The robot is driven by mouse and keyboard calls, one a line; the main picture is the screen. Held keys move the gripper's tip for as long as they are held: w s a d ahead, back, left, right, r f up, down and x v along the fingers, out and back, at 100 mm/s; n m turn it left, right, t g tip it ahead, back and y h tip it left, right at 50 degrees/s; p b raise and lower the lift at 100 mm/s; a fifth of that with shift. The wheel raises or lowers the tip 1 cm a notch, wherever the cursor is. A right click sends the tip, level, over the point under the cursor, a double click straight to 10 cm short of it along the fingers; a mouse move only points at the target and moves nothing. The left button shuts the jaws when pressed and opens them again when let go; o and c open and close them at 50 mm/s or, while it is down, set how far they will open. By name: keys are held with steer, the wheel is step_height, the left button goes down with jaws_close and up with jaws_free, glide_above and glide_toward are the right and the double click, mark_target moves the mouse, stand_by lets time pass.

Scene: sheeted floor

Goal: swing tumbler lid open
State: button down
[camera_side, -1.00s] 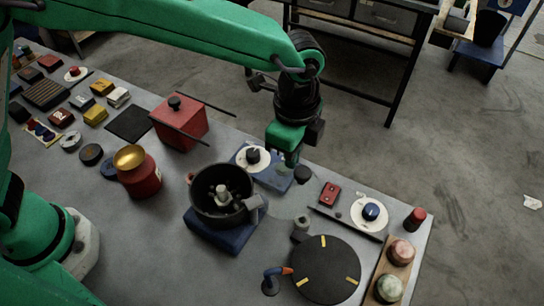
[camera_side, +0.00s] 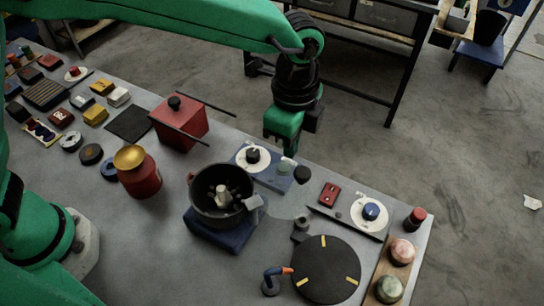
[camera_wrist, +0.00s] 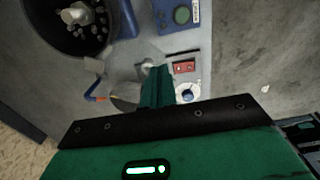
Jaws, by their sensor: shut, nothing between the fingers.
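A dark round tumbler drum (camera_side: 206,207) stands on a blue base, its top open with a pale hub inside. It also shows at the top left of the wrist view (camera_wrist: 103,40). A faint clear disc (camera_side: 286,206), which looks like the lid, reaches out to the right of the drum beside a grey block on its rim. Whether it is joined there is hard to see. My gripper (camera_side: 289,153) is shut and empty, above the back of the bench and apart from the drum and disc. Its green fingers (camera_wrist: 158,70) point toward the bench in the wrist view.
A blue plate with a white dial (camera_side: 252,157) lies behind the drum. A red box (camera_side: 181,128) and a red jar (camera_side: 141,177) stand to the left. A dark turntable (camera_side: 325,270), an orange-tipped lever (camera_side: 270,283) and a blue-knob panel (camera_side: 370,212) lie to the right.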

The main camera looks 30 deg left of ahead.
steer(key=shift+r, duration=2.3)
steer(key=shift+a, duration=0.1)
steer(key=s+a+r+n+t, duration=0.1)
steer(key=a+r+n, duration=0.15)
steer(key=a, duration=0.45)
steer(key=s+a+r+n+t+h, duration=0.1)
steer(key=a+r+n, duration=0.15)
steer(key=a, duration=0.45)
steer(key=s+a+r+n+t, duration=0.1)
steer(key=a+r+n, duration=0.1)
steer(key=a+n, duration=0.3)
steer(key=s+a+f+n+t+y, duration=0.1)
steer(key=s+a+f+n+t, duration=0.1)
steer(key=s+a+n, duration=0.6)
steer(key=s+a, duration=0.2)
steer(key=a, duration=0.4)
steer(key=shift+s+a+f+t, duration=0.25)
steer(key=shift+s+a+t, duration=0.05)
steer(key=shift+a, duration=0.1)
